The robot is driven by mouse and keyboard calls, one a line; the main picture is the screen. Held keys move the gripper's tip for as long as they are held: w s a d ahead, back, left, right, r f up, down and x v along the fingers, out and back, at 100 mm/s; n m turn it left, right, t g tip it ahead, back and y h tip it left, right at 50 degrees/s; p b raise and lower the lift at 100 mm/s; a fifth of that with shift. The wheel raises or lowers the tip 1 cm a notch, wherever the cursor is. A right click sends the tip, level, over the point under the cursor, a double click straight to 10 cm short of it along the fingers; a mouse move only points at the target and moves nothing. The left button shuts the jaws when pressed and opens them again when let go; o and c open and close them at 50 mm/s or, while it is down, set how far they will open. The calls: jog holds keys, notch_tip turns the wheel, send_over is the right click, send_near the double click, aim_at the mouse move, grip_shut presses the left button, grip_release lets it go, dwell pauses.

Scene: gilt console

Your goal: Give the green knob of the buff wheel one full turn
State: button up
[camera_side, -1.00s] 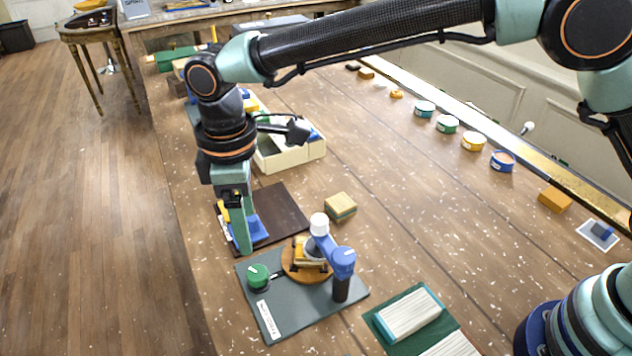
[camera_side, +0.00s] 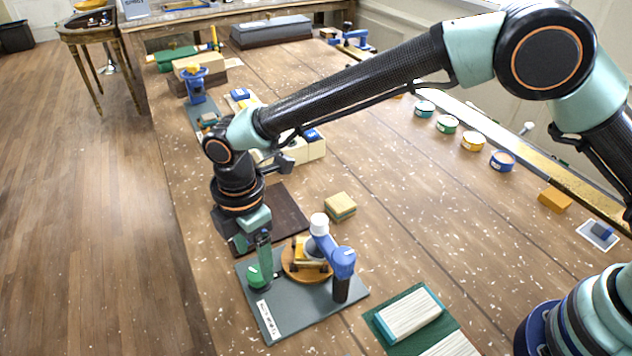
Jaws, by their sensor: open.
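The green knob (camera_side: 254,280) sits at the left of a dark grey base plate (camera_side: 331,309). The round orange-brown buff wheel (camera_side: 288,271) is on the same plate, to the right of the knob, with a blue arm and white cap (camera_side: 319,222) standing over part of it. My gripper (camera_side: 264,272) is open and points down at the knob from above. Its teal fingers cover the right part of the knob. I see the fingers nearly edge-on, so I cannot tell whether they stand around the knob or touch it.
A dark brown board (camera_side: 288,208) lies behind the plate, and a yellow-green block (camera_side: 340,206) stands behind the wheel. A green mat (camera_side: 386,322) with white pads is at the front right. Cream boxes (camera_side: 316,146) stand further back. The table's middle right is clear.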

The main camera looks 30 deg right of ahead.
aim_at(257, 272)
jog(key=shift+f, duration=1.95)
grip_shut()
jog(key=m, duration=0.5)
jog(key=shift+r+m, duration=0.1)
jog(key=shift+m, duration=0.2)
jog(key=m, duration=1.2)
jog(key=shift+m, duration=0.3)
jog(key=m, duration=0.5)
